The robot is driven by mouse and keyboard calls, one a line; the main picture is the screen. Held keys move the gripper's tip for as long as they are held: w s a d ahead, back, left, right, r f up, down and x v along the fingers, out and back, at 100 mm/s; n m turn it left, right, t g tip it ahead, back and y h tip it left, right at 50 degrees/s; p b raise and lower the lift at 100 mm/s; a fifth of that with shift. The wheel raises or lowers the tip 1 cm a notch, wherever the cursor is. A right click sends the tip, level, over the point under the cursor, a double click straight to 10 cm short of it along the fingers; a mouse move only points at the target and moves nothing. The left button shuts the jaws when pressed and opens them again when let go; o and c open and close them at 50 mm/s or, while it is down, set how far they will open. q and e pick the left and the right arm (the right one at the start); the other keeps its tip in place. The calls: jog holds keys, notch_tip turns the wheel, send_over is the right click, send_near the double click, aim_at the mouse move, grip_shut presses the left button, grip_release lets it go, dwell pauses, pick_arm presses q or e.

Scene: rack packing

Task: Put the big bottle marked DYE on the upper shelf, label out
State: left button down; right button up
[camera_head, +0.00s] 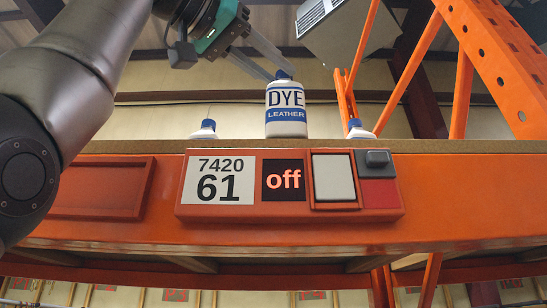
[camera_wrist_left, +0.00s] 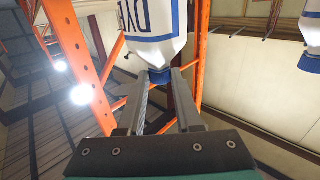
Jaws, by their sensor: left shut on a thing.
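The big white bottle marked DYE LEATHER (camera_head: 286,122) is upright at the upper shelf (camera_head: 440,147), its blue-and-white label facing my head camera. Its base shows level with the shelf's front edge; I cannot tell whether it touches the board. My left gripper (camera_head: 281,73) comes from above and is shut on its blue cap. In the left wrist view, the gripper's fingers (camera_wrist_left: 160,80) close on the cap, with the bottle's body (camera_wrist_left: 155,50) beyond and part of the lettering showing. My right gripper is not in view.
Two other white bottles with blue caps stand farther back, left (camera_head: 204,132) and right (camera_head: 359,132), mostly hidden by the shelf edge. Orange rack uprights (camera_head: 505,70) rise at right. A panel reading 7420 61 and "off" (camera_head: 290,211) is on the front orange beam (camera_head: 470,215).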

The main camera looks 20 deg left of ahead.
pick_arm(q)
jog(key=shift+f+b, duration=0.55)
jog(key=shift+f, duration=0.05)
jog(key=c, duration=0.5)
grip_release()
jog(key=v, duration=1.5)
jog(key=shift+s+b, duration=0.15)
jog(key=shift+b, duration=0.2)
